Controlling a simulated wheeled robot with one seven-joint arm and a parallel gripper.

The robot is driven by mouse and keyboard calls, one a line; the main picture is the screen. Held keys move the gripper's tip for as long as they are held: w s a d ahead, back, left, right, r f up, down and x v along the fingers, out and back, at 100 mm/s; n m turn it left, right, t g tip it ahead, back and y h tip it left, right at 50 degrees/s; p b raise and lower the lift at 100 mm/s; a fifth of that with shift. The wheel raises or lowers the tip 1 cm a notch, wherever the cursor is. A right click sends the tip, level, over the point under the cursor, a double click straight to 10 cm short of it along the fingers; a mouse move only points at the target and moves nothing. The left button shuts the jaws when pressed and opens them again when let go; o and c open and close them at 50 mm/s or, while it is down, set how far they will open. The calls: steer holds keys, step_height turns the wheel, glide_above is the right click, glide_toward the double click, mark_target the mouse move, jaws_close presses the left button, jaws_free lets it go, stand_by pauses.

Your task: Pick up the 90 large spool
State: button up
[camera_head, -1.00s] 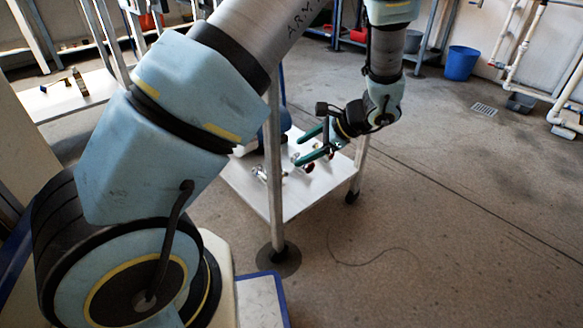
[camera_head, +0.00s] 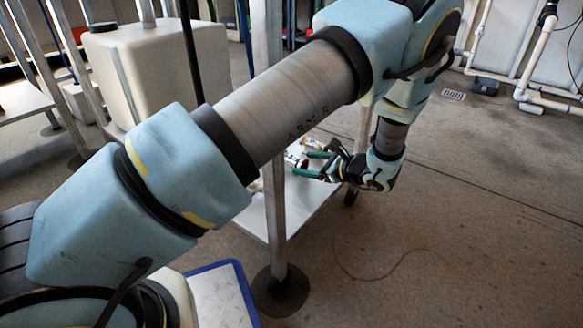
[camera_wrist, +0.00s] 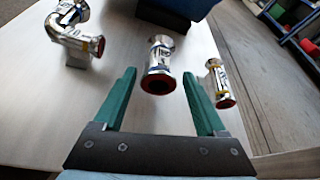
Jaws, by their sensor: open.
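My gripper (camera_wrist: 159,76) is open and empty, its two green fingers pointing over a white shelf. In the wrist view, a bent silver pipe piece (camera_wrist: 73,33) with a red-rimmed end lies at upper left, left of my fingers; its shape fits a 90-degree spool. A straight silver spool (camera_wrist: 159,58) with a dark red-rimmed end shows between and beyond the fingertips. A thinner silver spool (camera_wrist: 219,84) lies right of the right finger. Their printed labels are too blurred to read. In the head view, my gripper (camera_head: 308,165) is at the shelf, and the pieces are mostly hidden.
The white shelf (camera_head: 255,217) has a grey metal post (camera_head: 275,215) at its near corner. A dark blue object (camera_wrist: 180,8) stands beyond the middle spool. A large off-white box (camera_head: 160,70) is at upper left. Concrete floor to the right is open.

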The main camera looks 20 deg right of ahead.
steer(key=b+x, duration=0.2)
steer(key=x, duration=0.4)
steer(key=shift+f+b, duration=0.15)
steer(key=shift+b, duration=0.25)
steer(key=shift+w, duration=0.1)
jaws_close()
